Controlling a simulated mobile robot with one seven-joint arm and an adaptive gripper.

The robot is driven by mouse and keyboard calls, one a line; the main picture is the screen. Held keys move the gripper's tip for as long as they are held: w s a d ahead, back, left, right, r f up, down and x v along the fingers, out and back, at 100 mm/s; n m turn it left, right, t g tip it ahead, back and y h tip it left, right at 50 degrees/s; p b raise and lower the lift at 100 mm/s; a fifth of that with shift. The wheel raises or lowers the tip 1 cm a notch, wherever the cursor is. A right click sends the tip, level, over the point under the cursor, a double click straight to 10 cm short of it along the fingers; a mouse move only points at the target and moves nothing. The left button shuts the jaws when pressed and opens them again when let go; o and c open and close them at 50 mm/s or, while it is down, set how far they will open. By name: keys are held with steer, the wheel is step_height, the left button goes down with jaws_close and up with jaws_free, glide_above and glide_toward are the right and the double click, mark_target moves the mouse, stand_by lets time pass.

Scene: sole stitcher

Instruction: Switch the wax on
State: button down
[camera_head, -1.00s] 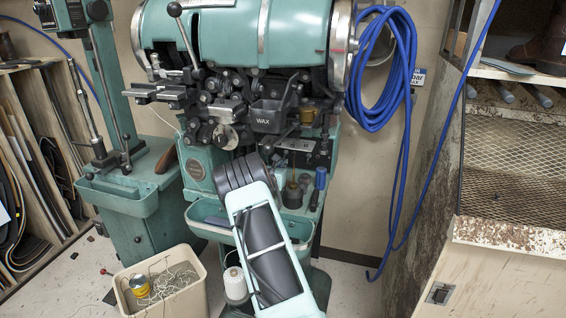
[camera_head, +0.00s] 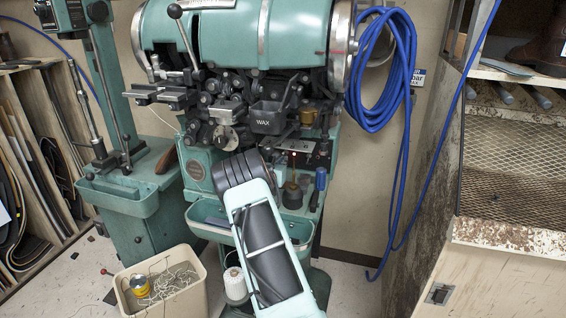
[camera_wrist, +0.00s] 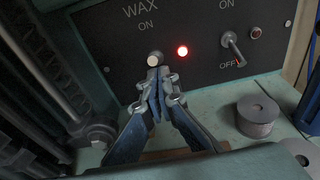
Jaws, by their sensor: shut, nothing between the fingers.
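The wax switch (camera_wrist: 153,60) is a small toggle on a dark panel (camera_wrist: 200,80), below the words WAX and ON in the wrist view. Its pale tip points up, toward ON. A red light (camera_wrist: 183,51) beside it is lit; a red dot (camera_head: 293,154) also shows in the head view. My gripper (camera_wrist: 157,72) is shut and empty, with its fingertips just below the switch tip. The fingertips hide the lower part of the toggle, and I cannot tell whether they touch it. In the head view my arm hides the gripper.
A second toggle (camera_wrist: 233,48) with ON and OFF labels sits right of the wax switch, beside an unlit light (camera_wrist: 256,32). A grey cylinder (camera_wrist: 257,115) stands on the ledge at right. The black WAX cup (camera_head: 267,118) is above the panel on the green machine (camera_head: 262,35).

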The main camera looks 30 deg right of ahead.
steer(key=shift+f, duration=0.2)
steer(key=shift+f+b, duration=0.5)
steer(key=shift+b, duration=0.3)
steer(key=shift+v, duration=1.4)
steer(key=shift+p+v, duration=0.6)
steer(key=shift+v, duration=3.1)
steer(key=shift+w, duration=0.1)
